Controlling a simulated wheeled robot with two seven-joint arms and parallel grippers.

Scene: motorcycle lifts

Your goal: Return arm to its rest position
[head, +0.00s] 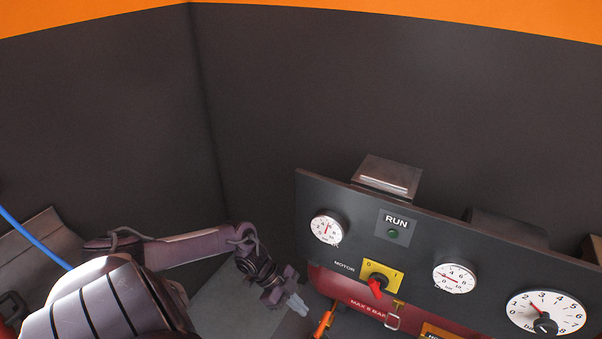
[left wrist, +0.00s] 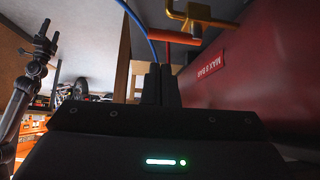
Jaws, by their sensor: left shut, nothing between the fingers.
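My left gripper (head: 297,303) is in the lower middle of the head view, at the end of my left arm, which comes in from the left. It is shut and empty, to the left of and below the control panel (head: 318,197). In the left wrist view its two dark fingers (left wrist: 161,84) are together. Beside them on the right is a dark red tank (left wrist: 245,85) marked MAX 8 BAR. My right gripper does not show in either view.
The panel carries several gauges, a RUN light (head: 392,233) and a red motor switch (head: 376,285) on a yellow plate. An orange handle (head: 325,322) lies right of my left gripper. A blue hose (head: 33,238) runs at far left. Dark walls stand behind.

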